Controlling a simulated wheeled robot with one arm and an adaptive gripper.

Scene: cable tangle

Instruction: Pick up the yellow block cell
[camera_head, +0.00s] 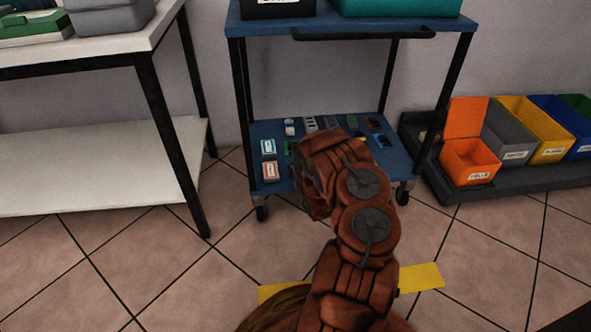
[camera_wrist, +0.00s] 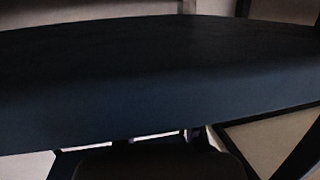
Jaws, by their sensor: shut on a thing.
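A small yellow thing (camera_head: 361,139) shows on the lower shelf just right of my arm. It is mostly hidden, and I cannot tell whether it is the yellow block cell. My arm reaches over the front of the trolley's lower shelf (camera_head: 262,132) and hides my fingertips in the head view. In the wrist view my gripper (camera_wrist: 160,160) is a dark shape at the bottom edge. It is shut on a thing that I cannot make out. A wide dark blue surface (camera_wrist: 160,75) fills most of that view, close to the camera.
Several small parts lie on the lower shelf, among them an orange-and-white box (camera_head: 270,170) and a dark part (camera_head: 382,140). A white bench (camera_head: 90,165) stands left. An orange bin (camera_head: 469,160) and a yellow bin (camera_head: 535,130) stand right. Tiled floor is open in front.

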